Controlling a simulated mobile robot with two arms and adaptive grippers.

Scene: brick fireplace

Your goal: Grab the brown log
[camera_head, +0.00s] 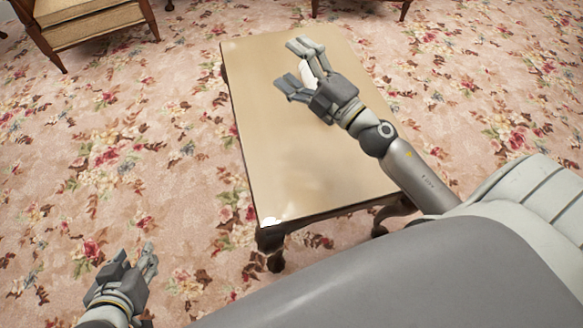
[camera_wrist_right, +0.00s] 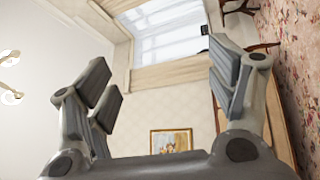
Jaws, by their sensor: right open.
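No brown log shows in either view. My right gripper (camera_head: 291,65) is open above the far part of the low wooden table (camera_head: 285,150). In the right wrist view my right gripper (camera_wrist_right: 163,72) has its fingers wide apart, with nothing visible between them. A small white patch (camera_head: 308,73) shows by its fingers in the head view; I cannot tell what it is. My left gripper (camera_head: 135,257) is over the carpet at the lower left, fingers apart and empty.
A cushioned wooden chair (camera_head: 90,22) stands at the upper left. Floral carpet (camera_head: 150,150) surrounds the table, clear to its left. The tabletop's middle and near part are bare. The wrist view shows a window (camera_wrist_right: 165,40) and a framed picture (camera_wrist_right: 171,141).

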